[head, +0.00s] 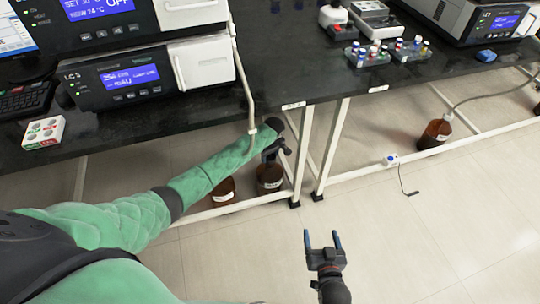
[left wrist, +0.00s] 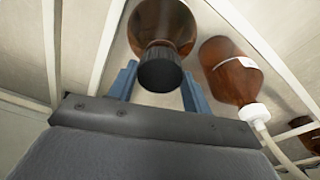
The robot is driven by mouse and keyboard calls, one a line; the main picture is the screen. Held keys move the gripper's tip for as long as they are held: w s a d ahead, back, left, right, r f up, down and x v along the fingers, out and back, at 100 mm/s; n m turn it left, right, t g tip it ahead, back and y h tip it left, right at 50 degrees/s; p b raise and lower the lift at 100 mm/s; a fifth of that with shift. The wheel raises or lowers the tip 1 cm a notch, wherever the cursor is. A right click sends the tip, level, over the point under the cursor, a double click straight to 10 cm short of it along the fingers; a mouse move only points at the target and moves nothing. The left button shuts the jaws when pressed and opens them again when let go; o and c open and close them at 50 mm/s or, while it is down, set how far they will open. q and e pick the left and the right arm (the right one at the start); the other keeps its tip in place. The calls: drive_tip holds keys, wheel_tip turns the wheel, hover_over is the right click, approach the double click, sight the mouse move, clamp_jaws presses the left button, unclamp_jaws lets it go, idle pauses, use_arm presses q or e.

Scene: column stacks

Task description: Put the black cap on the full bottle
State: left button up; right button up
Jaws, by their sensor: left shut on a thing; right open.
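The black cap (left wrist: 160,72) sits between the two blue fingers of my left gripper (left wrist: 158,80), which is shut on it. A brown glass bottle (left wrist: 160,20) is right behind the cap in the left wrist view, lined up with it. I cannot tell whether the cap touches its neck. In the head view this appears to be the labelled brown bottle (head: 269,180) on the floor, below my left gripper (head: 272,151); the gripper hides its top. How full it is, I cannot tell. My right gripper (head: 323,240) is open and empty above the floor.
A second brown bottle (head: 223,190) stands just left; in the left wrist view a brown bottle (left wrist: 230,70) has a white cap and tube. Another tubed bottle (head: 436,132) is farther right. White bench legs (head: 331,150) and rails are close. Open floor lies front right.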

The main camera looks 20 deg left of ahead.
use_arm(q)
drive_tip(key=shift+f+p, duration=0.5)
drive_tip(key=shift+f, duration=0.3)
drive_tip(key=shift+c, duration=0.2)
idle(0.8)
drive_tip(key=o, duration=1.1)
drive_tip(key=shift+r, duration=0.1)
drive_tip(key=r, duration=0.5)
drive_tip(key=r+p, duration=0.1)
drive_tip(key=r, duration=0.1)
drive_tip(key=shift+s+d+r, duration=0.25)
drive_tip(key=shift+s+d, duration=0.05)
drive_tip(key=shift+d, duration=0.1)
